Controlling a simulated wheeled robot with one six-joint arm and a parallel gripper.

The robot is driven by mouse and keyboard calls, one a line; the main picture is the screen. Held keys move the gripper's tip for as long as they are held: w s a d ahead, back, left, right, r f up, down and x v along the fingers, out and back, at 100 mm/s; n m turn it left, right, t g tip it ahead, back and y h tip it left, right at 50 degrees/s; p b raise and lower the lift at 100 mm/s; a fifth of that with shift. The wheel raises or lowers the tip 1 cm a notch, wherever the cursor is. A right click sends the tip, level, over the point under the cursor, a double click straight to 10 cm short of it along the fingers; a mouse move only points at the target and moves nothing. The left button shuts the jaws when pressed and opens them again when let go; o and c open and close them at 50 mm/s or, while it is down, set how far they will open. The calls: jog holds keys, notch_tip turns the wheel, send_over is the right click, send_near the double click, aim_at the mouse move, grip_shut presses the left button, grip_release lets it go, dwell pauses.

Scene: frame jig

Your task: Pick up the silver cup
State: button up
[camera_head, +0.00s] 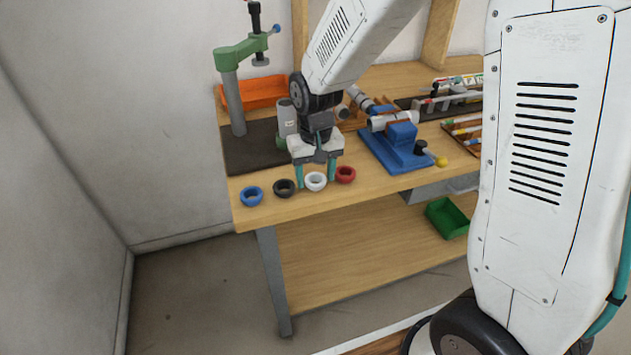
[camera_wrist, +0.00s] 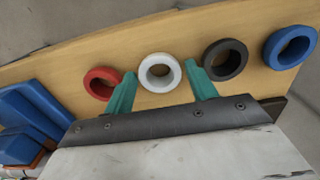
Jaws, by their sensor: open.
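The silver cup, a pale ring-like cup (camera_head: 315,181), stands near the front edge of the wooden bench, between a red cup (camera_head: 345,174) and a black cup (camera_head: 284,188). My gripper (camera_head: 316,174) is open and empty, just behind and above it in the head view. In the wrist view the silver cup (camera_wrist: 160,85) lies between the two teal fingertips, with the red cup (camera_wrist: 101,83) left and the black cup (camera_wrist: 225,59) right. I cannot tell how far above the cup the fingertips are.
A blue cup (camera_head: 251,196) stands at the left end of the row. A blue fixture (camera_head: 397,152) is to the right, a green press (camera_head: 231,90) and orange bin (camera_head: 262,92) at the back left. The neighbouring cups stand close to the fingers.

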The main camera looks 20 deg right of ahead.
jog(key=c, duration=0.8)
jog(key=shift+o, duration=0.2)
jog(key=shift+r, duration=0.1)
